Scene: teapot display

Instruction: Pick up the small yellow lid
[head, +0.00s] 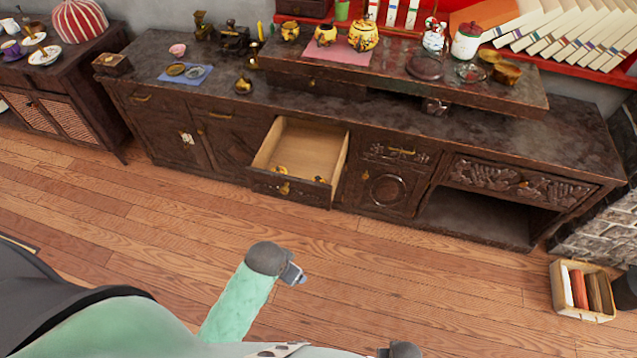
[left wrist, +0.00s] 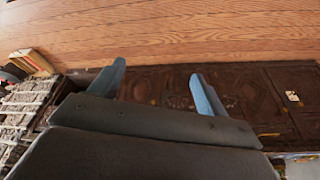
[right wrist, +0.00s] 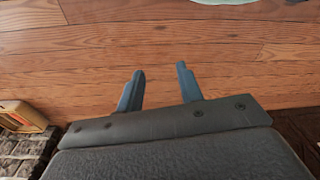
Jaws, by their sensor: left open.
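Two small yellow pieces lie in the open drawer (head: 299,148): one near its front left (head: 281,170) and one near its front right (head: 320,180). They are too small to tell which is the lid. Two small yellow teapots stand on the pink mat (head: 342,50), with a larger yellow pot beside them. My left gripper (head: 296,274) is over the floor in front of the drawer, apart from it. Its fingers are spread and empty in the left wrist view (left wrist: 160,84). My right gripper's fingers (right wrist: 160,88) are spread and empty above the floor.
The long dark cabinet (head: 560,145) carries a raised shelf, jars and a blue mat (head: 202,79). The drawer juts out towards me. A box of books (head: 581,310) stands on the floor at right. The floor before the cabinet is clear.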

